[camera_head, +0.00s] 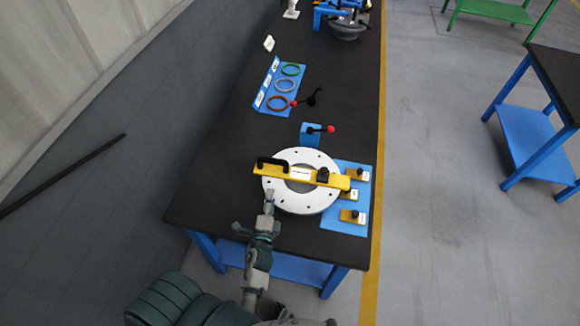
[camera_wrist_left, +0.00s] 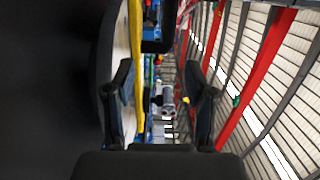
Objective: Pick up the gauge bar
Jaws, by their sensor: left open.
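The yellow gauge bar (camera_head: 318,177) lies across a white flanged ring (camera_head: 280,200) on the dark table. It has a black handle at its left end, a white label and a black knob near its right end. My left gripper (camera_head: 268,197) is at the ring's left front edge, a little nearer than the handle end of the bar. In the left wrist view my gripper (camera_wrist_left: 163,84) is open, and the yellow bar (camera_wrist_left: 137,60) shows between its fingers, beyond the tips. I cannot tell whether they touch. My right gripper is not in view.
A blue plate (camera_head: 343,226) with smaller yellow blocks lies right of the ring. A blue block (camera_head: 310,136) with a red-knobbed lever stands behind it. Farther back is a blue board (camera_head: 285,70) with coloured rings. The table's (camera_head: 205,190) left front is clear.

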